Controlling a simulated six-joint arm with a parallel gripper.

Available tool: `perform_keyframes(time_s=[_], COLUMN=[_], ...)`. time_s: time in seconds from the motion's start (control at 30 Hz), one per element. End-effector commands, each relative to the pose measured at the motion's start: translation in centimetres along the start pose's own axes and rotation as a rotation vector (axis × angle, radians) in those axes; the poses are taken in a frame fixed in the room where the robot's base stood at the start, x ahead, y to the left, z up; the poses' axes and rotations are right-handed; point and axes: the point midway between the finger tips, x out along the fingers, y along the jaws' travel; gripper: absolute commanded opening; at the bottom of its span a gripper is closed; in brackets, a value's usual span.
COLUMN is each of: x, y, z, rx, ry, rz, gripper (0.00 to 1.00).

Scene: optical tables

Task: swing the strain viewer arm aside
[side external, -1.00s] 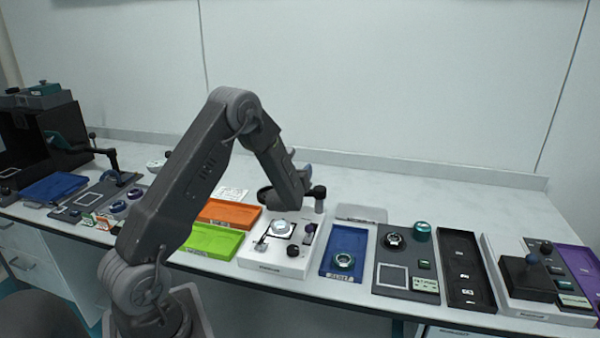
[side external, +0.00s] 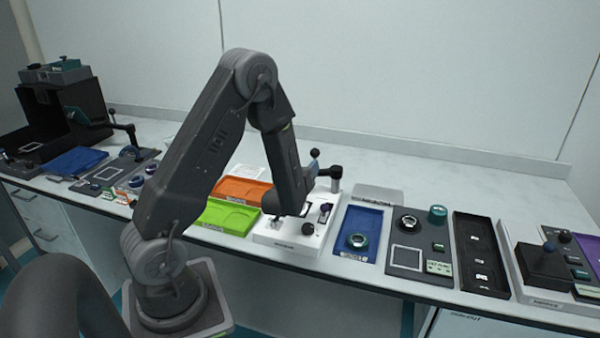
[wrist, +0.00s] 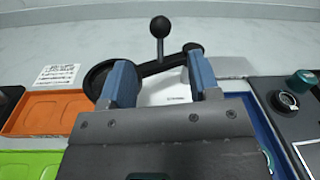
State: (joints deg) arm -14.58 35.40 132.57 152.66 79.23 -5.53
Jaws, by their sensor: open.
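The strain viewer is a white unit (side external: 283,241) with a black swing arm on a post (side external: 335,180) at its back right. In the wrist view the swing arm (wrist: 152,69) runs from a round dark viewer head (wrist: 97,82) at left to its pivot (wrist: 194,48) at right. A ball knob (wrist: 159,26) stands up from the arm. My gripper (wrist: 158,70) is open, its blue fingers apart, with part of the swing arm showing between and beyond them. I cannot tell whether they touch it.
Orange (side external: 240,189) and green (side external: 225,216) trays lie left of the unit. A blue tray (side external: 362,222) with a ring part lies right of it, then a dark panel (side external: 405,258) and a black tray (side external: 478,250). The table behind is largely clear.

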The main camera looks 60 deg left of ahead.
Motion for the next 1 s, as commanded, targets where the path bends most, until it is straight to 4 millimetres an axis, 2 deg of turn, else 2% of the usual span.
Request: perform_keyframes(time_s=[0.1,0.2,0.53,0.67,0.77,0.87,1.0], x=[-1.6,-2.3,-2.6,-2.4,-1.8,-1.2,-0.9], y=[-0.1,-0.1,0.0,0.1,0.6,1.4,2.0], z=[0.0,0.0,0.0,0.2,1.0,2.0,2.9], rx=[-0.001,0.000,-0.001,-0.017,-0.081,-0.209,-0.464], ry=[0.001,0.000,-0.001,-0.012,-0.052,-0.118,-0.220], rz=[-0.002,-0.001,-0.001,0.023,0.105,0.252,0.494], gripper=[0.56,0.56,0.56,0.44,0.34,0.25,0.11])
